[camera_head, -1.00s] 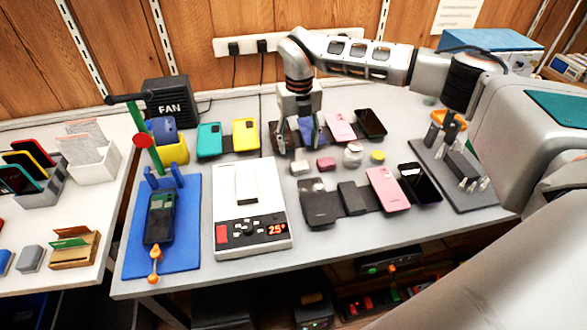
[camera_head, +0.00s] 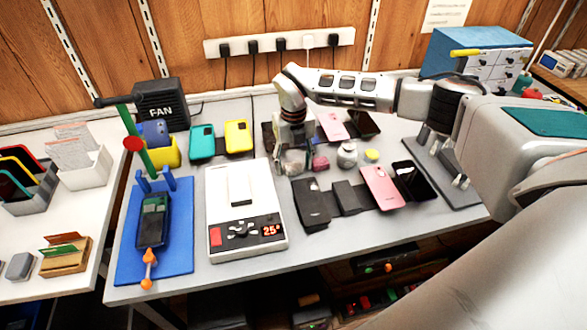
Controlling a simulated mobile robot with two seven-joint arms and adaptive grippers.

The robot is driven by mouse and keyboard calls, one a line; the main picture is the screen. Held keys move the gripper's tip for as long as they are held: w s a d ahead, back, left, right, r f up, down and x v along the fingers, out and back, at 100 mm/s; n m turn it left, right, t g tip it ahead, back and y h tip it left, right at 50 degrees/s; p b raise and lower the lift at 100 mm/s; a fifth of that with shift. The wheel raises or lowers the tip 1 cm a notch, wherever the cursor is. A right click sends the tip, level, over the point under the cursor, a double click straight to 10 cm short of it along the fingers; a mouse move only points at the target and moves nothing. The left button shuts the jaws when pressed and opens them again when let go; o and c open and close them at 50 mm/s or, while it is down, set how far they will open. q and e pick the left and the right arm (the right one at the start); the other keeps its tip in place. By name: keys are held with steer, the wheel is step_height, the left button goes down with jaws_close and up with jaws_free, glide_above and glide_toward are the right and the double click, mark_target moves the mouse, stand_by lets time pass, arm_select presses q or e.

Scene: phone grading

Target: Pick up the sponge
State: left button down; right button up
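My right gripper (camera_head: 292,167) points down at the middle of the grey table, with its fingers apart. A small pale block (camera_head: 292,168) shows low between the fingers; whether they touch it I cannot tell. I cannot tell for sure which of these two blocks is the sponge. My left gripper is not in view.
A white jar (camera_head: 347,154) and a small yellow item (camera_head: 371,155) stand right of the pink block. Several phones, including a black one (camera_head: 311,204) and a pink one (camera_head: 382,187), lie in front. A white device (camera_head: 247,216) stands left, beside a blue mat (camera_head: 131,252).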

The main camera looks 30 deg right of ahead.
mark_target(294, 166)
steer(key=c, duration=0.8)
steer(key=shift+w+r, duration=0.1)
steer(key=shift+r, duration=0.4)
step_height(294, 166, up, 19)
steer(key=shift+r+p, duration=0.1)
steer(key=shift+p, duration=0.8)
